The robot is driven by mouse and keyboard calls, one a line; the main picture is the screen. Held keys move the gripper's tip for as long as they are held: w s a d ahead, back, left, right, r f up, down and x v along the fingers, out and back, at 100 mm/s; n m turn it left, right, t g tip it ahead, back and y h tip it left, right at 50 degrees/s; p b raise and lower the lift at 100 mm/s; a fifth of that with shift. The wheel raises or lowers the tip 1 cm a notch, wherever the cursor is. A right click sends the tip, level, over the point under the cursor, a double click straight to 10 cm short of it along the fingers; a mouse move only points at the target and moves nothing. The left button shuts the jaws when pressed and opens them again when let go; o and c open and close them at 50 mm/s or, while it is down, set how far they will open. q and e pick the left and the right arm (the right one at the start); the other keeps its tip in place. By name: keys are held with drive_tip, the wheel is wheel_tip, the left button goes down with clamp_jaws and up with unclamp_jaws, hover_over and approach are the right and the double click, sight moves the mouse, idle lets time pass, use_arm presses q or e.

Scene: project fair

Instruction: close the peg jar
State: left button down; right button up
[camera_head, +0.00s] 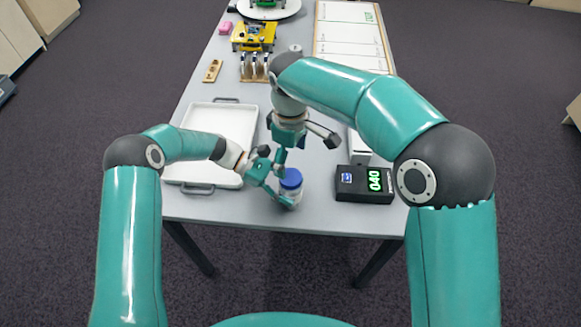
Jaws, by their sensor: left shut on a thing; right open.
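The peg jar (291,196), a small clear jar, stands upright near the table's front edge. Its blue lid (290,178) is at the jar's mouth; I cannot tell whether it is screwed on or only resting there. My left gripper (280,191) comes in from the left and is shut on the jar, partly hiding its left side. My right gripper (289,160) is open and points down just above the lid; whether its fingers touch the lid is unclear. The pegs inside the jar cannot be made out.
A white tray (221,119) with dark handles lies left of the jar. A black box with a green display (364,183) stands to the right. A wooden rack (254,68), a yellow device (253,37) and a white board (345,33) are farther back.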

wheel_tip(320, 180, up, 5)
drive_tip(key=shift+r, duration=0.15)
use_arm(q)
drive_tip(key=shift+c, duration=1)
unclamp_jaws()
drive_tip(key=v, duration=1.2)
drive_tip(key=shift+f, duration=0.2)
